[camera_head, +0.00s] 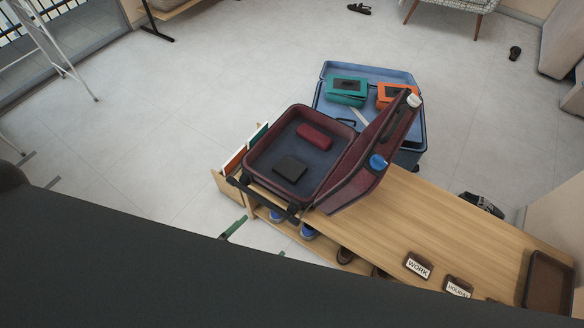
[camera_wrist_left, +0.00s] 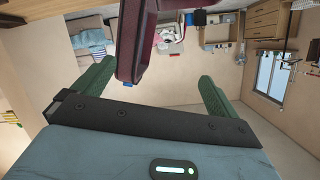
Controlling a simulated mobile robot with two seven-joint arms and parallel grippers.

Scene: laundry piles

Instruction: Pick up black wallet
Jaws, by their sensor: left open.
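The black wallet (camera_head: 290,168) lies flat inside the open maroon suitcase (camera_head: 247,160), in its near part. A red case (camera_head: 314,136) lies behind it, apart from it. My left gripper (camera_head: 258,241) is open, with its green fingertips just showing below the suitcase's near left corner; the rest is hidden behind a large dark shape. In the left wrist view its two green fingers (camera_wrist_left: 154,88) are spread wide. A maroon part of the suitcase (camera_wrist_left: 130,50) shows beyond and between them. The wallet is not visible in that view. My right gripper is not in view.
The suitcase rests on a wooden bench (camera_head: 420,215), its lid raised on the right. Behind stands an open blue suitcase (camera_head: 330,108) with a green case (camera_head: 347,90) and an orange case (camera_head: 392,92). Signs and a brown tray (camera_head: 548,283) are at the bench's right end. Shoes sit underneath.

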